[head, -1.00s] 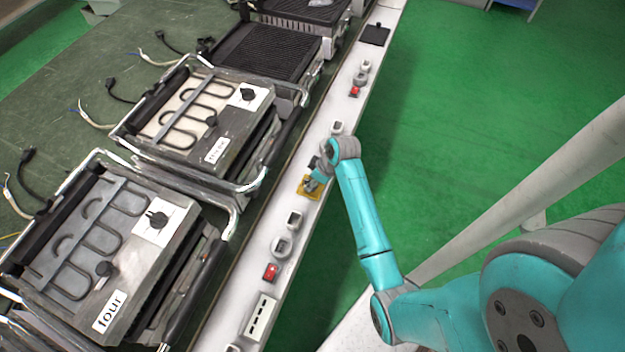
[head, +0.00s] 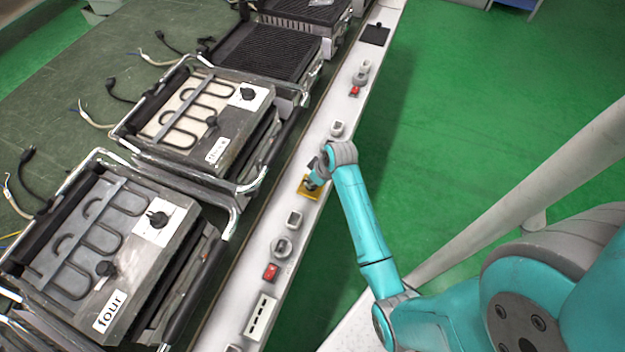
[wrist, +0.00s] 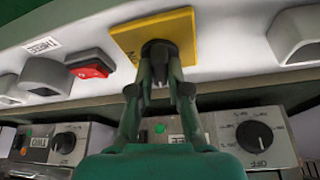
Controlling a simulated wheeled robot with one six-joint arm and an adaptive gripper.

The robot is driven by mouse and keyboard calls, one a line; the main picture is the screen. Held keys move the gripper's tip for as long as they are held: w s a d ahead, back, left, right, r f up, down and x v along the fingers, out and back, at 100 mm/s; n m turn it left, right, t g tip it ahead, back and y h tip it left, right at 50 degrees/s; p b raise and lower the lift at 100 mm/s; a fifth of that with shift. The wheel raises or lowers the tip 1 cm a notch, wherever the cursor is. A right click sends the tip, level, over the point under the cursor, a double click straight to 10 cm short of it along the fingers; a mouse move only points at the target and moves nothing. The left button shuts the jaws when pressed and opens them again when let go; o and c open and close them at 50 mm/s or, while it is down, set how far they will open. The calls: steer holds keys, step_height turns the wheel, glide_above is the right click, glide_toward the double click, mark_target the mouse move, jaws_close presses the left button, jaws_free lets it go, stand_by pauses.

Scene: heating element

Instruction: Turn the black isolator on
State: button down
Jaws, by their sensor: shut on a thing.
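My gripper (wrist: 160,88) is shut on a black knob (wrist: 158,50) in the wrist view. The knob stands out from a square yellow plate (wrist: 181,34) on the white rail. In the head view the yellow plate (head: 304,191) sits near the rail's middle, partly hidden by my gripper (head: 312,180). The knob's exact setting is hard to read behind the fingers. A separate black square plate with a small black knob (head: 375,35) lies at the far end of the rail, well away from my gripper.
The white rail (head: 262,290) also carries grey sockets and a red switch (head: 270,271). In the wrist view a red switch (wrist: 90,64) is left of the yellow plate and a grey socket (wrist: 298,38) right of it. Heating units (head: 110,235) stand left; green floor is clear right.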

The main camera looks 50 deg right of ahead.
steer(key=m, duration=0.2)
steer(key=m+h, duration=0.1)
steer(key=m, duration=0.1)
steer(key=shift+a+m+h, duration=0.15)
steer(key=shift+m+h, duration=0.15)
steer(key=m+h, duration=0.1)
steer(key=m, duration=0.2)
steer(key=shift+m+g, duration=0.3)
steer(key=m+g+h, duration=0.1)
steer(key=m, duration=0.2)
steer(key=shift+w+a, duration=0.1)
steer(key=shift+w, duration=0.05)
steer(key=shift+m+g+h, duration=0.5)
steer(key=shift+m+g, duration=0.1)
steer(key=shift+m, duration=1.4)
steer(key=c, duration=1.1)
jaws_free()
